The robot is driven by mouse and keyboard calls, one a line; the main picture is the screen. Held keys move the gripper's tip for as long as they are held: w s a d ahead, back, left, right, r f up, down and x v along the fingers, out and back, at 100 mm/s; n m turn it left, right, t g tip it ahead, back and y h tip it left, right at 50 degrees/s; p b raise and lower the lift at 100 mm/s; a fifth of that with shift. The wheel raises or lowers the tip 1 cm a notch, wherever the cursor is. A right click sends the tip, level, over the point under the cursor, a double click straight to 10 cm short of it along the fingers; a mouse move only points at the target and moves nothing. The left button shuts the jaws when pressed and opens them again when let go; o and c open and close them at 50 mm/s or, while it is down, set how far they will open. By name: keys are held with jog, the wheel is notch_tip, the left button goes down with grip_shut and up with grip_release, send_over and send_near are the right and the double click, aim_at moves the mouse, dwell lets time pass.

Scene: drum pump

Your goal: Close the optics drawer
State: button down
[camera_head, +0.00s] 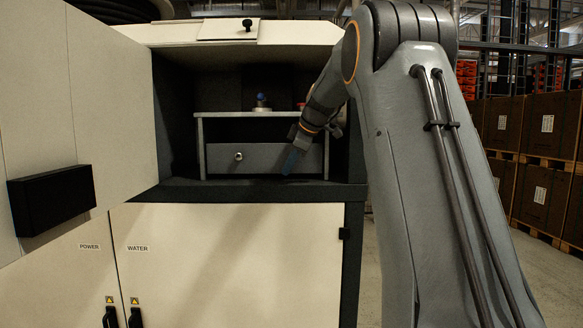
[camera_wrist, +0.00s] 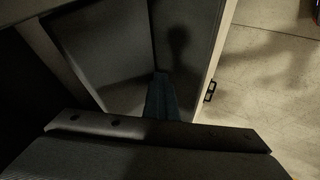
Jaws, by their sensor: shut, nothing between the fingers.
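The optics drawer (camera_head: 262,158) shows in the head view as a grey front panel with a round silver knob (camera_head: 239,156) left of its middle. It sits low inside the machine's open upper compartment, under a grey shelf frame (camera_head: 255,114). I cannot tell from here how far it stands out. My gripper (camera_head: 292,161) is shut and empty, its blue fingers pointing down at the right part of the drawer front. They overlap the panel in the picture; contact is not clear. The shut fingers also show in the wrist view (camera_wrist: 160,97), above dark and grey surfaces.
A large cream door (camera_head: 105,100) with a black handle block (camera_head: 52,199) stands open at the left. Closed cream doors labelled power and water are below the compartment. Stacked brown boxes (camera_head: 516,125) stand far right. Bare floor (camera_wrist: 270,85) shows right of the machine.

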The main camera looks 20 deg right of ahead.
jog(key=shift+w+r, duration=0.1)
jog(key=shift+r, duration=0.05)
jog(key=shift+a, duration=0.15)
jog(key=s+b, duration=0.1)
jog(key=s, duration=0.1)
jog(key=s+a+b, duration=0.1)
jog(key=s, duration=0.1)
jog(key=shift+s+a+r, duration=0.1)
jog(key=shift+s+a, duration=0.05)
jog(key=b+v, duration=0.3)
jog(key=v, duration=0.6)
jog(key=s+a+f+m+g+h, duration=0.15)
jog(key=s+a+f+m, duration=0.35)
jog(key=f, duration=0.8)
jog(key=s+a+f+m+g+y, duration=0.15)
jog(key=s+a+f, duration=0.45)
jog(key=f, duration=0.8)
jog(key=s+a+f+m+g+h, duration=0.1)
jog(key=s+a+f, duration=0.3)
jog(key=s+f, duration=0.4)
jog(key=s+a+f+m+g+h, duration=0.1)
jog(key=s+a+f+m, duration=0.3)
jog(key=s+f, duration=0.5)
jog(key=s+g, duration=0.1)
jog(key=s, duration=0.1)
jog(key=shift+s+f, duration=0.3)
jog(key=shift+s, duration=0.05)
